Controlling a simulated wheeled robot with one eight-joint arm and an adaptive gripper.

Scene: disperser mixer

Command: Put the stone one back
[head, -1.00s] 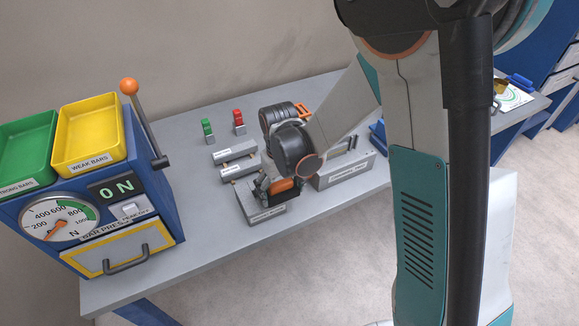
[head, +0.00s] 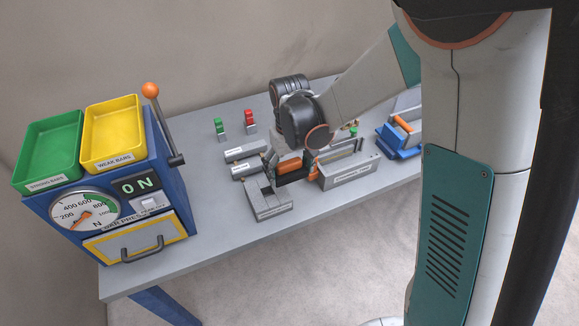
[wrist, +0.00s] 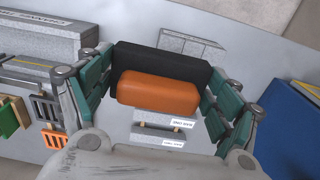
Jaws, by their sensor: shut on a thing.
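My gripper (head: 288,168) is shut on a block with an orange front and a black body. The orange handle (head: 290,167) shows in the head view; the orange-and-black block (wrist: 160,85) lies between the green finger links in the wrist view. It is held above the bench, over the back right part of a small grey holder (head: 270,205), which looks empty in front. A longer grey holder (head: 348,172) stands just right of it.
Two grey bars (head: 246,152) lie left of my gripper, with green (head: 220,128) and red (head: 250,121) upright pieces behind. A blue stand (head: 400,140) with an orange handle is at right. The bar press (head: 130,190), with green and yellow trays, fills the left end. The bench front is clear.

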